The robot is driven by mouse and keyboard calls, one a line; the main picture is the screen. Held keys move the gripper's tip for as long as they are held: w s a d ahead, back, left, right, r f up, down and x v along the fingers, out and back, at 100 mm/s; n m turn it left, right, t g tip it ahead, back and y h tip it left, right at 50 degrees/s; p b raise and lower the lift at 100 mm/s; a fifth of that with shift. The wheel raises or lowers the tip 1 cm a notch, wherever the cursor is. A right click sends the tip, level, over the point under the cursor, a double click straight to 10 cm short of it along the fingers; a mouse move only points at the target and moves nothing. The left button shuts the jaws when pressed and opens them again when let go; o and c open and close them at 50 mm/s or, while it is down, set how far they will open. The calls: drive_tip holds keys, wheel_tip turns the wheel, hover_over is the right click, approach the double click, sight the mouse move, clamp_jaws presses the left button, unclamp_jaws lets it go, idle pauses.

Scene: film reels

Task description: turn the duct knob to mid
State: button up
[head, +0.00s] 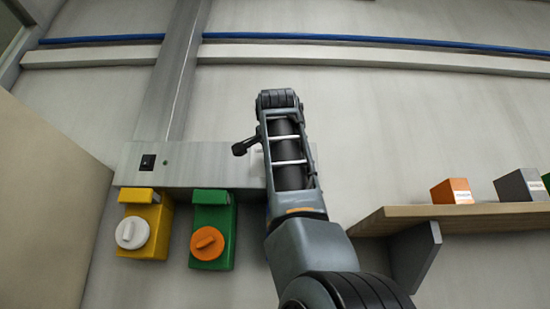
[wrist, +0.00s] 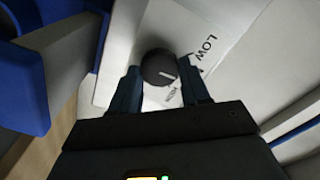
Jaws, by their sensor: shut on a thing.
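The duct knob (wrist: 158,66) is round and black with a short white pointer line, in the upper middle of the wrist view. It sits on a pale plate (wrist: 222,30) printed LOW to its upper right, a partly covered word starting with M, and a word like HIGH below. The pointer line points to the right and slightly down, between LOW and the lower word; its exact mark cannot be told. My gripper (wrist: 160,88) has a finger on either side of the knob and is shut on it. In the head view my arm hides the knob and fingertips.
In the head view, a yellow box (head: 154,221) with a white knob and a green box (head: 226,222) with an orange knob hang under a grey panel (head: 200,165). A wooden shelf (head: 460,211) with small boxes is at right. Blue parts (wrist: 25,85) show left in the wrist view.

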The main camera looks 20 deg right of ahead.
drive_tip(key=shift+m, duration=0.3)
drive_tip(key=o, duration=1.1)
drive_tip(key=shift+c, duration=0.2)
drive_tip(key=shift+s, duration=0.1)
drive_tip(key=b+v, duration=0.3)
drive_tip(key=v, duration=0.4)
drive_tip(key=shift+s, duration=0.3)
drive_tip(key=shift+a, duration=0.1)
